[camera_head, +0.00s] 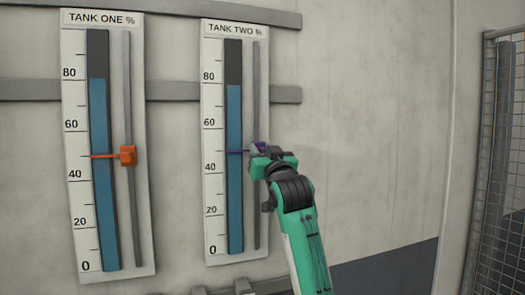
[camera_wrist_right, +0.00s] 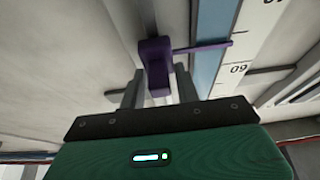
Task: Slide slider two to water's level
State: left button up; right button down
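In the right wrist view the purple slider (camera_wrist_right: 154,62) sits between the fingertips of my right gripper (camera_wrist_right: 158,82). The fingers are apart, one on each side of the knob; firm contact is not clear. In the head view my right gripper (camera_head: 259,155) covers part of the knob. My left gripper is out of view.
Slider two's grey vertical rail (camera_head: 256,90) is clear above the knob. A wire mesh fence (camera_head: 500,150) stands at the far right.

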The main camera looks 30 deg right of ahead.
aim_at(264, 148)
notch_tip(264, 148, up, 18)
jog(key=shift+f, duration=0.15)
dwell(0.4)
jog(key=c, duration=1.3)
grip_release()
jog(key=shift+f, duration=0.1)
jog(key=shift+b+v, duration=4.45)
jog(key=shift+v, duration=2.5)
jog(key=shift+w, duration=0.1)
